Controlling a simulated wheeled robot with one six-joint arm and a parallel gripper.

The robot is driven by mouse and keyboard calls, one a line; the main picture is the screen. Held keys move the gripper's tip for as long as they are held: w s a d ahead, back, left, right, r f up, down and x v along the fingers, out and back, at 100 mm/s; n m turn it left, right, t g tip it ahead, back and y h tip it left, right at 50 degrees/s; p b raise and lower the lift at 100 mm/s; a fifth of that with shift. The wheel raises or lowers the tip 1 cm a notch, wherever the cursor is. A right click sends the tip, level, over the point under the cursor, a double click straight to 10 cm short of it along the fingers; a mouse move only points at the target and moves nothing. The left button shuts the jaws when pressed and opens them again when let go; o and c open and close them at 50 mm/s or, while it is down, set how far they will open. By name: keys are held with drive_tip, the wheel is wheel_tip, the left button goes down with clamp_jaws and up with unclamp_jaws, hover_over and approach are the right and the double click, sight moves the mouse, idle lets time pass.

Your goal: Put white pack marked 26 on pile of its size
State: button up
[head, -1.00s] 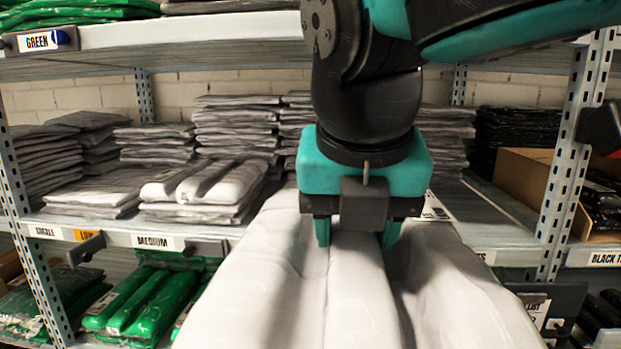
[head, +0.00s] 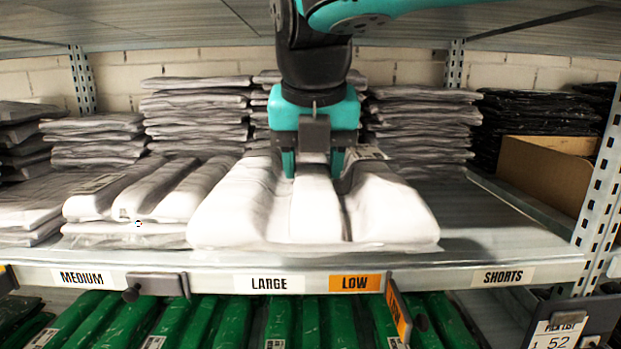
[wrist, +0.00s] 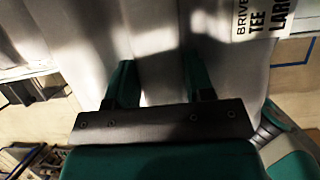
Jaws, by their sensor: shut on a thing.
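My gripper (head: 313,165) is shut on a large white pack (head: 238,207), pinching its middle from above. The pack hangs fairly level over the front of the shelf, above the LARGE label (head: 268,283). I cannot tell whether its underside touches anything. The wrist view shows the pack (wrist: 155,35) between and beyond the fingers, with a printed label (wrist: 270,14) reading TEE and what looks like LARGE. No 26 is readable. Behind the pack are tall piles of white-grey packs (head: 195,115); what lies directly under it is hidden.
A lower pile of white packs (head: 90,207) stands close on the left, above the MEDIUM label (head: 82,278). Bare shelf (head: 490,225) lies to the right, before a brown box (head: 545,170) and black packs. An upper shelf (head: 180,30) hangs overhead; green packs (head: 200,325) lie below.

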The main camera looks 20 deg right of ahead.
drive_tip(key=w, duration=0.2)
drive_tip(key=w+d, duration=0.1)
drive_tip(key=w, duration=0.1)
drive_tip(key=w+d, duration=0.1)
drive_tip(key=w, duration=0.2)
drive_tip(key=shift+d+f+b, duration=0.1)
drive_tip(key=shift+d+b, duration=0.1)
drive_tip(key=shift+b, duration=0.15)
wheel_tip(320, 180, down, 3)
drive_tip(key=shift+f+b, duration=0.2)
drive_tip(key=shift+b, duration=1.05)
drive_tip(key=shift+f, duration=0.15)
drive_tip(key=shift+f, duration=0.4)
drive_tip(key=o, duration=1.2)
drive_tip(key=shift+o, duration=0.2)
